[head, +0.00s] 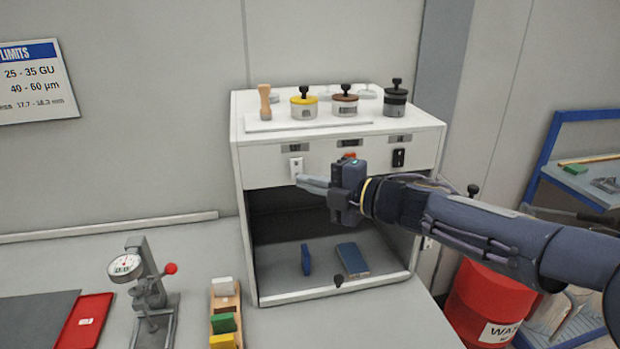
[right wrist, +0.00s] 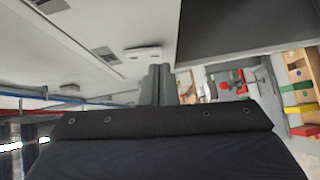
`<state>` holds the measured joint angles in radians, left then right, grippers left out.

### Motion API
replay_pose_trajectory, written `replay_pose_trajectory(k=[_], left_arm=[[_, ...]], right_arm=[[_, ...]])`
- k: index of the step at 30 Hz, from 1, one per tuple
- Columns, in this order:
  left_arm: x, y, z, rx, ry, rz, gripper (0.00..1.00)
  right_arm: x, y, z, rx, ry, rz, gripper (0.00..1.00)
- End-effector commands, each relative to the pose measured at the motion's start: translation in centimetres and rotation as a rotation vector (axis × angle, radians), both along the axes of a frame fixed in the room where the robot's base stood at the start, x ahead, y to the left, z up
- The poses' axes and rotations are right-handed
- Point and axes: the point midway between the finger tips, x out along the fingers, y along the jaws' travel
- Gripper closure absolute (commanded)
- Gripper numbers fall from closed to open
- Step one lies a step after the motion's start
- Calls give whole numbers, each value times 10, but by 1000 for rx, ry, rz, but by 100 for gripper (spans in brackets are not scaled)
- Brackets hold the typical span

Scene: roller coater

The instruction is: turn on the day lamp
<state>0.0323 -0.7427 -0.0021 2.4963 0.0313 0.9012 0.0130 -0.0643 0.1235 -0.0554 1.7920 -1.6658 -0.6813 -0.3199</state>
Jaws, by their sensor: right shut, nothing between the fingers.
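A white light booth (head: 264,160) stands on the bench with its front open. Its front panel has a white switch (head: 296,167) at the left, a red one (head: 350,156) in the middle, partly hidden by my wrist, and a black one (head: 398,157) at the right. The labels above them are too small to read, so I cannot tell which is the day lamp. My right gripper (head: 303,182) is shut and empty, its tips close to the lower end of the white switch. In the right wrist view the shut fingers (right wrist: 155,85) point toward the white switch (right wrist: 142,53); contact is unclear.
Several knobbed weights and a wooden-handled tool (head: 265,101) stand on the booth top. A dial gauge stand (head: 150,285), a block rack (head: 224,310) and a red tray (head: 90,322) are at the left; a red drum (head: 485,295) is at the right.

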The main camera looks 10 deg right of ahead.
Motion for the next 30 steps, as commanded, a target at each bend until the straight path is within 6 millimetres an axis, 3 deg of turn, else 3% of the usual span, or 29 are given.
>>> replay_pose_trajectory(k=[14, 19, 21, 30], left_arm=[[0, 0, 0, 0, 0, 0, 100], [0, 0, -24, 0, 0, 0, 100], [0, 0, -15, 0, 1, 0, 100], [0, 0, -16, 0, 0, 0, 100]], right_arm=[[7, 0, -2, 1, -2, 0, 100], [12, 0, -12, 1, -49, 1, 100], [12, 0, -3, 1, -49, 2, 100], [11, 4, -4, 1, -47, 2, 100]])
